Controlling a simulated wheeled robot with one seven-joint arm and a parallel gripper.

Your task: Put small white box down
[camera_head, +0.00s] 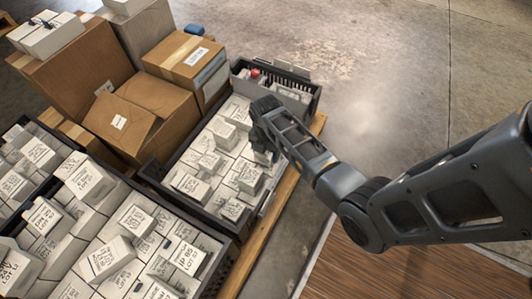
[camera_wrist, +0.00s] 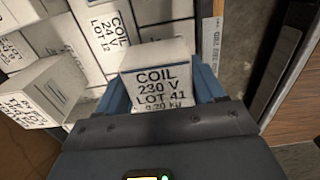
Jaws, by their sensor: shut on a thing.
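A small white box (camera_wrist: 158,80) labelled "COIL 230 V LOT 41 0.20 kg" sits between the blue fingers of my gripper (camera_wrist: 163,84) in the wrist view. The gripper is shut on it. In the head view my gripper (camera_head: 266,150) is over the right side of a dark crate (camera_head: 152,172) filled with small white boxes (camera_head: 222,132). The arm hides most of the held box there. In the wrist view, white boxes lie close beyond and left of the held one, one marked "24 V LOT 12" (camera_wrist: 108,35). I cannot tell whether the held box touches them.
A second crate of white boxes (camera_head: 186,256) stands at the lower left. Brown cartons (camera_head: 185,65) are stacked behind. A black bin (camera_head: 310,88) with a red item is at the far end. A wooden pallet edge (camera_head: 262,236) runs along the right, with open floor beyond.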

